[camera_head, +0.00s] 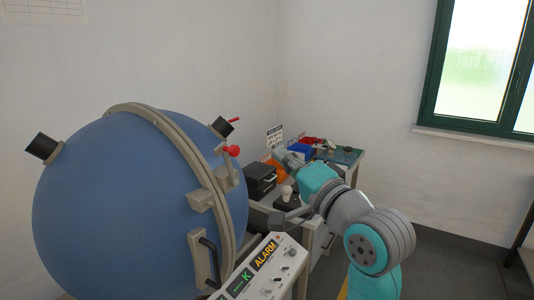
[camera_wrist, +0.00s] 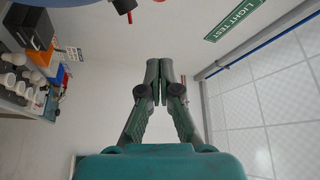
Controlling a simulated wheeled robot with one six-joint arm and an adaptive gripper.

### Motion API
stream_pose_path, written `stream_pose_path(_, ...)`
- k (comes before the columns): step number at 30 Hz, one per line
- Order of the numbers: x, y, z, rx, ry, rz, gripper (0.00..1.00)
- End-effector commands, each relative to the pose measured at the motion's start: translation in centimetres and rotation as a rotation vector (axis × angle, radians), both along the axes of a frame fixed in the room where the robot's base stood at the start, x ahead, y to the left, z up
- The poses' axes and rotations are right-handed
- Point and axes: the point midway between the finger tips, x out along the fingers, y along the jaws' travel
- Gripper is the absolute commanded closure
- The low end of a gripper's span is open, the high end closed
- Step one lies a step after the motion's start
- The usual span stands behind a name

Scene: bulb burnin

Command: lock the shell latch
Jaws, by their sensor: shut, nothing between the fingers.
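The shell is a large blue sphere (camera_head: 110,210) with a beige band over it, filling the left of the head view. A latch with a red knob (camera_head: 233,150) sits on beige brackets at the band's right side. I cannot tell whether it is locked. My gripper (camera_head: 284,154) is right of the knob and apart from it. In the wrist view my gripper (camera_wrist: 166,66) is shut and empty, its fingers together. A sliver of the blue shell shows at that view's upper left, and a bit of red at the top edge.
A control panel (camera_head: 262,268) reading ALARM stands in front of the shell. Behind my arm, a bench holds a black box (camera_head: 261,179), a blue bin (camera_head: 300,150) and an orange bin. A black cylinder (camera_head: 222,127) juts from the shell near the latch. The right floor is clear.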

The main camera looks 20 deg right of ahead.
Motion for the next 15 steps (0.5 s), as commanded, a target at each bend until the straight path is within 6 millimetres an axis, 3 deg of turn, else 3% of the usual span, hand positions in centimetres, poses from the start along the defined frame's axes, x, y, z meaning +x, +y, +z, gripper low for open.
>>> stream_pose_path(15, 8.2, 1.6, 1.7, 0.000, -0.001, 0.001, 1.00)
